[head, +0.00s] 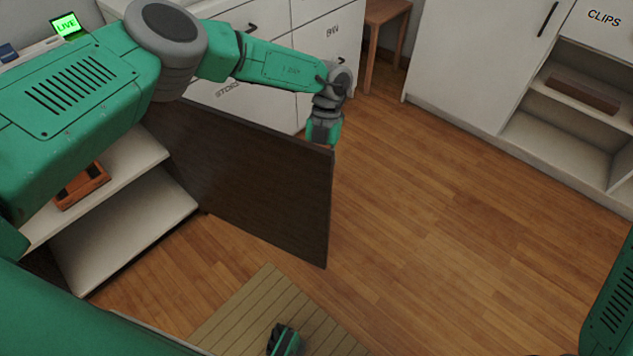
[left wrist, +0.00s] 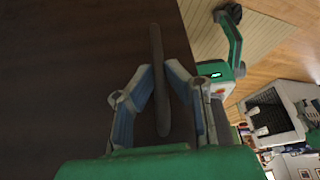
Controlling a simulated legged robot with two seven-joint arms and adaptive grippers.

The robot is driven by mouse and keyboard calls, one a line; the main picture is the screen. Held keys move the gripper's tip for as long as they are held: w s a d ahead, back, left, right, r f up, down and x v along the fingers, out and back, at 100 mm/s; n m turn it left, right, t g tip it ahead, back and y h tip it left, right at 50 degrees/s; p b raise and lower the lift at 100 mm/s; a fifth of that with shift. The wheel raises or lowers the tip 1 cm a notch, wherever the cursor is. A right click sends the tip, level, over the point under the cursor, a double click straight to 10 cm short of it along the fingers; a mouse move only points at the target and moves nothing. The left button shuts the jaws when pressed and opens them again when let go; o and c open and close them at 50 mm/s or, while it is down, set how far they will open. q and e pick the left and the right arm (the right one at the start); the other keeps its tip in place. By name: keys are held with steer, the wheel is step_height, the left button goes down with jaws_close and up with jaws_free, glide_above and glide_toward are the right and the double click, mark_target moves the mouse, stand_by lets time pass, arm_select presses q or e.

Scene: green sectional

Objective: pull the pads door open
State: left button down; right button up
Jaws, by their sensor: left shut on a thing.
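The dark brown door (head: 255,175), which I take to be the pads door, stands swung out from a white cabinet on the left in the head view. No label shows on it. My left gripper (head: 323,135) is at the upper free corner of the door, on its far side. In the left wrist view the door's dark face (left wrist: 70,60) fills the left side. A long grey handle (left wrist: 156,38) runs between the blue fingers of my left gripper (left wrist: 160,78), which is shut on it. The head view does not show the handle.
The open cabinet has white shelves (head: 130,235) with an orange-brown box (head: 82,187). White drawers (head: 265,95) stand behind my left arm. A wooden stool (head: 385,25) and a white cabinet (head: 460,70) are beyond. A slatted mat (head: 255,305) lies in front. Wooden floor (head: 440,230) is clear right of the door.

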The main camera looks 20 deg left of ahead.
arm_select(q)
steer(key=shift+w+d+f, duration=0.1)
steer(key=shift+w+d, duration=0.1)
steer(key=shift+w, duration=0.55)
steer(key=c, duration=1.6)
jaws_free()
steer(key=shift+w+a, duration=0.1)
steer(key=v, duration=1.2)
